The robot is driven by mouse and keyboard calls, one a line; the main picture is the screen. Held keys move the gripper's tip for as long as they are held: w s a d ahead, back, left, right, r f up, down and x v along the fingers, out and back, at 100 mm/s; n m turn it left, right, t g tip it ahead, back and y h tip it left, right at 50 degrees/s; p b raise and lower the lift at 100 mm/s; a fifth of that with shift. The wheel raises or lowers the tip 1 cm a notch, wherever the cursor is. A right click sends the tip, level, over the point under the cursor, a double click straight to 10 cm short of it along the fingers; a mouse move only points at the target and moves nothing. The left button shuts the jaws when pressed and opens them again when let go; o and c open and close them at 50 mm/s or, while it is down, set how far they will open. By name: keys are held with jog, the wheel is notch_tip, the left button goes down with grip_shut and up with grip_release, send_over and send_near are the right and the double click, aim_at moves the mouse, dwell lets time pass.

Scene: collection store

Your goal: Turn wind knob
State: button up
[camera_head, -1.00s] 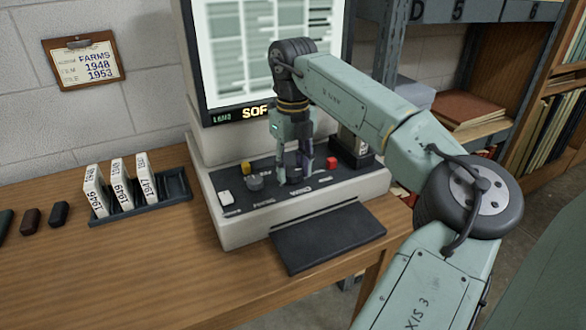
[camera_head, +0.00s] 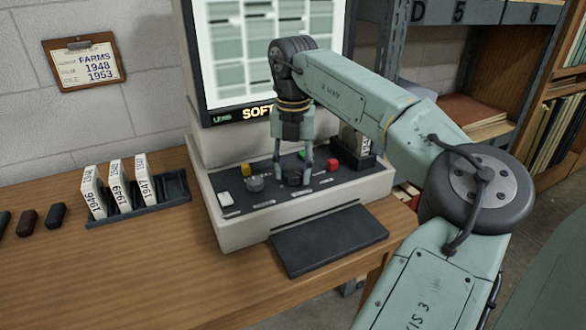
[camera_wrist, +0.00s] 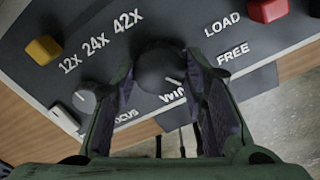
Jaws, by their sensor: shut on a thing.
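The wind knob (camera_wrist: 158,68) is a round dark knob on the black control panel of the film reader, with the partly hidden "WIND" label beside it in the wrist view. In the head view the knob (camera_head: 292,178) sits low between my fingers. My gripper (camera_head: 293,170) points down from above and is shut on the knob. In the wrist view its two fingers (camera_wrist: 160,75) stand on either side of the knob. The reader's lit screen (camera_head: 265,55) shows blurred grey blocks, with amber letters "SOFT" below it.
A grey focus knob (camera_head: 255,184), a yellow button (camera_head: 246,169), a red button (camera_head: 333,165) and a white switch (camera_head: 225,199) are close by on the panel. A rack of white boxes (camera_head: 170,189) stands left. Shelving (camera_head: 455,95) stands behind right.

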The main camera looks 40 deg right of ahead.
dwell(0.5)
jog(key=o, duration=1.2)
jog(key=shift+c, duration=0.2)
